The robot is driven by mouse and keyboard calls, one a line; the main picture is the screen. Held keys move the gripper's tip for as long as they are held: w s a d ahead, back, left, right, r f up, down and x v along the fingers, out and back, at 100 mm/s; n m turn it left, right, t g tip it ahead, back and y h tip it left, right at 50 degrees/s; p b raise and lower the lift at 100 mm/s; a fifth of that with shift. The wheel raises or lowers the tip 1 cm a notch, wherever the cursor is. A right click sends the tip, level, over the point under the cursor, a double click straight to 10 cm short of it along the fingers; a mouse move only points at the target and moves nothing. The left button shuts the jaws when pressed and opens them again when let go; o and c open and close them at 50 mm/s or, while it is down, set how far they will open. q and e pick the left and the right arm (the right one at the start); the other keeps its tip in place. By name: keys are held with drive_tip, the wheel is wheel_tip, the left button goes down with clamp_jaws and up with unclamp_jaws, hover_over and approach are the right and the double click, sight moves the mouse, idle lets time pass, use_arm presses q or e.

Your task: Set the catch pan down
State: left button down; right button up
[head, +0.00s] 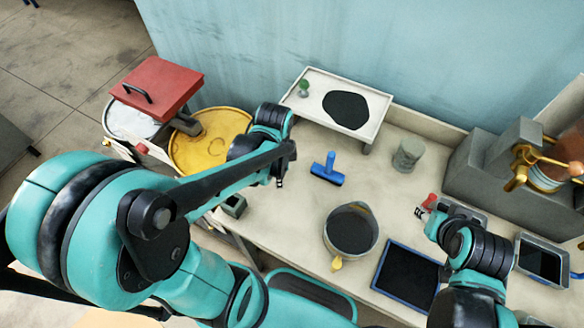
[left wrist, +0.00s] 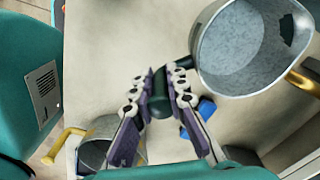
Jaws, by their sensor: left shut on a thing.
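My left gripper (left wrist: 160,92) is shut on a thick dark green handle (left wrist: 160,97), with one finger on each side. A round grey metal pan (left wrist: 240,55) is close beside it in the left wrist view, cut by the frame's top edge. The handle appears to run to its wall. In the head view, my left gripper (head: 278,182) is mostly hidden by my own arm, and its hold is unclear there. A round grey pot (head: 350,230) with a dark inside and a yellow spout is on the table; I cannot tell if it is the same pan. My right gripper (head: 430,207) is by a small red object.
A blue T-shaped tool (head: 328,170) lies mid-table. Behind it are a white raised tray (head: 318,82) with a black patch and a grey cup (head: 407,155). A blue-rimmed black tray (head: 410,278) is at front right. A yellow drum (head: 215,140) stands left.

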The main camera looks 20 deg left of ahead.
use_arm(q)
wheel_tip(320, 180, down, 4)
drive_tip(key=shift+f+b, duration=0.25)
drive_tip(key=shift+b, duration=0.5)
drive_tip(key=w, duration=0.3)
drive_tip(key=shift+w+d+r, duration=0.1)
drive_tip(key=shift+w+d, duration=0.05)
drive_tip(key=shift+w, duration=0.65)
drive_tip(key=w+b, duration=0.1)
drive_tip(key=w, duration=0.1)
drive_tip(key=shift+w+d, duration=0.15)
drive_tip(key=shift+w, duration=0.15)
drive_tip(key=shift+w+f+b, duration=0.5)
drive_tip(key=shift+f+b, duration=0.05)
drive_tip(key=shift+f, duration=0.15)
drive_tip(key=shift+s+r, duration=0.15)
drive_tip(key=shift+r, duration=0.05)
drive_tip(key=shift+f, duration=0.25)
drive_tip(key=c, duration=1.5)
unclamp_jaws()
drive_tip(key=shift+r, duration=0.1)
drive_tip(key=shift+c, duration=0.2)
